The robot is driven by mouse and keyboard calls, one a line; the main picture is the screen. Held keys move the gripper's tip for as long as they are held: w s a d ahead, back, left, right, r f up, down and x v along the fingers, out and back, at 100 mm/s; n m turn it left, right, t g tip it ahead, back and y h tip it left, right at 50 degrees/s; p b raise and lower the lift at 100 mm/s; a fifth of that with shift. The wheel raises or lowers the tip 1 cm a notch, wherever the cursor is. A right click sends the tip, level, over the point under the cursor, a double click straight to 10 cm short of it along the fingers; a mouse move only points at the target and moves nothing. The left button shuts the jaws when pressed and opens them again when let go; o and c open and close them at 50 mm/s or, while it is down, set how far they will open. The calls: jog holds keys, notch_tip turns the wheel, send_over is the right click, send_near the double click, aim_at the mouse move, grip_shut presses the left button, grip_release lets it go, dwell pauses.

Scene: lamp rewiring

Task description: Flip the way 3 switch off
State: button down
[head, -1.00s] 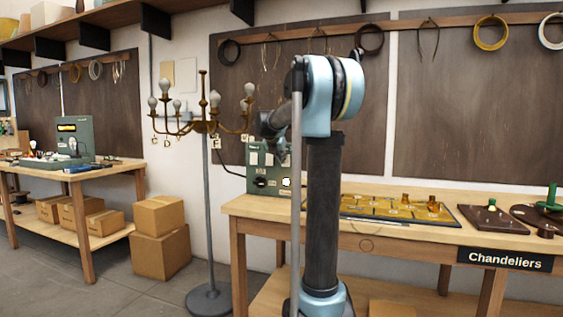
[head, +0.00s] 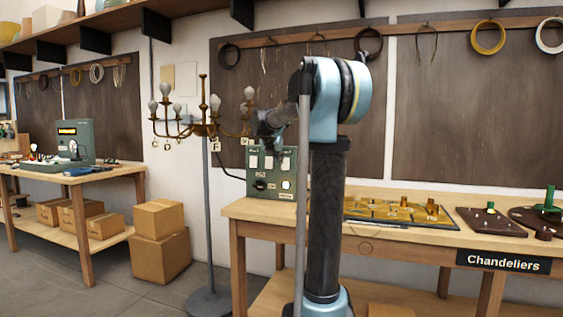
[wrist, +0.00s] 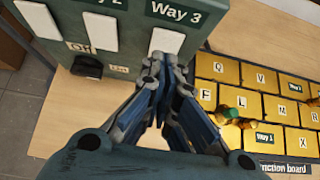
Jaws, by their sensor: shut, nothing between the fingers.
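The green control panel (head: 257,190) stands on the bench's left end, with a row of white switches. The way 3 switch (wrist: 168,41) is a white rocker under the "Way 3" label in the wrist view. Whether it is on or off is not clear from its tilt. My gripper (wrist: 163,65) is shut and empty, its fingertips just in front of the lower edge of that switch. I cannot tell whether they touch it. In the head view, my arm partly hides the panel top.
A black knob (wrist: 87,66) marked "Off" sits left on the panel. The yellow junction board (wrist: 240,75) with lettered tiles and small posts lies right of the panel. A brass chandelier (head: 205,128) on a stand is left of the bench. Bare wood shows before the panel.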

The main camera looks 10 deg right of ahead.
jog(key=w+r+v, duration=0.1)
jog(key=v, duration=0.9)
jog(key=shift+d+r, duration=0.2)
jog(key=shift+r, duration=0.25)
jog(key=s+f+m+g+y, duration=0.5)
jog(key=s+f+m, duration=2.4)
jog(key=s+f, duration=1.3)
jog(key=s+g, duration=0.1)
jog(key=s, duration=0.1)
jog(key=shift+s+a+f+m+g, duration=0.25)
jog(key=shift+s+f+m+g, duration=0.05)
jog(key=shift+s+f+g, duration=0.1)
